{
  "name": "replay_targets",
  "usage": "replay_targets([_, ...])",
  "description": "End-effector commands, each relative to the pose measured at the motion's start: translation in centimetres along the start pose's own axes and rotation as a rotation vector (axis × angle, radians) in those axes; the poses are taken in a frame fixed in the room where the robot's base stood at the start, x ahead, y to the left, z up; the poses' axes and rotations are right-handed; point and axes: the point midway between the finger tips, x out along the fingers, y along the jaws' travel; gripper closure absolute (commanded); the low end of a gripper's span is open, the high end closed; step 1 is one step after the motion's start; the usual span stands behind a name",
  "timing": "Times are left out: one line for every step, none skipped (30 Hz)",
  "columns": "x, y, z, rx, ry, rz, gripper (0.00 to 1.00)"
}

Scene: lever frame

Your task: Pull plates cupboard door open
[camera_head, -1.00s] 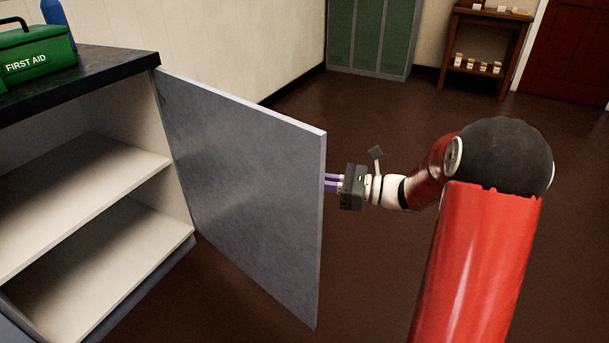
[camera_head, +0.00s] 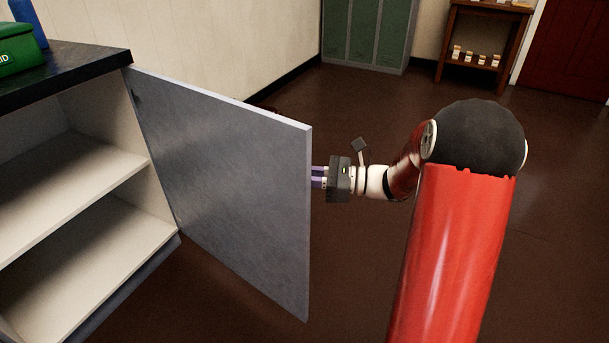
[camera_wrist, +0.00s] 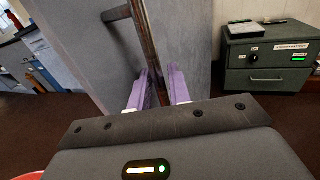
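The plates cupboard door (camera_head: 225,185) is a grey panel that stands wide open, swung out from the right side of the cupboard (camera_head: 155,190). In the wrist view the door (camera_wrist: 75,45) fills the upper middle, with a dark vertical bar handle (camera_wrist: 148,40) on a short post (camera_wrist: 115,14). My gripper (camera_wrist: 161,80) has its purple fingers on either side of the bar and looks closed on it. In the head view my gripper (camera_head: 317,178) is at the door's free edge, its fingertips hidden behind the door.
The cupboard shelves (camera_head: 75,170) look empty. A green first aid box (camera_head: 18,50) and a blue bottle (camera_head: 28,22) are on the dark counter. Green lockers (camera_head: 368,35) and a wooden shelf stand (camera_head: 480,45) are at the back. A grey-green cabinet (camera_wrist: 268,55) shows right. Floor (camera_head: 560,220) is clear at right.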

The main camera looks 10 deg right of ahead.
Motion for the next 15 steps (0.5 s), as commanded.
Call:
replay_targets([0.0,0.0,0.0,0.000,0.000,-0.001,0.75])
replay_targets([-0.1,0.0,0.0,0.000,0.000,-0.001,0.75])
replay_targets([-0.1,0.0,0.0,0.000,0.001,-0.001,0.75])
replay_targets([-0.1,0.0,0.0,0.000,0.001,-0.001,0.75])
replay_targets([-0.1,0.0,0.0,0.000,0.001,-0.001,0.75])
replay_targets([-0.1,0.0,0.0,0.000,0.001,-0.002,0.75])
replay_targets([-0.1,0.0,0.0,0.000,0.001,-0.002,0.75])
replay_targets([-0.1,0.0,0.0,0.000,0.001,-0.002,0.75])
replay_targets([-0.2,0.0,-0.1,0.000,0.001,-0.002,0.75])
replay_targets([-0.3,0.0,-0.1,0.000,0.001,-0.003,0.75])
replay_targets([-0.5,-0.1,-0.1,0.000,0.001,-0.003,0.75])
replay_targets([-0.9,-0.1,-0.1,0.000,0.000,-0.004,0.75])
replay_targets([-1.3,-0.1,-0.1,-0.001,0.000,-0.004,0.75])
replay_targets([-1.7,-0.1,-0.1,-0.001,0.001,-0.005,0.75])
replay_targets([-2.4,-0.1,-0.1,-0.001,0.002,-0.006,0.75])
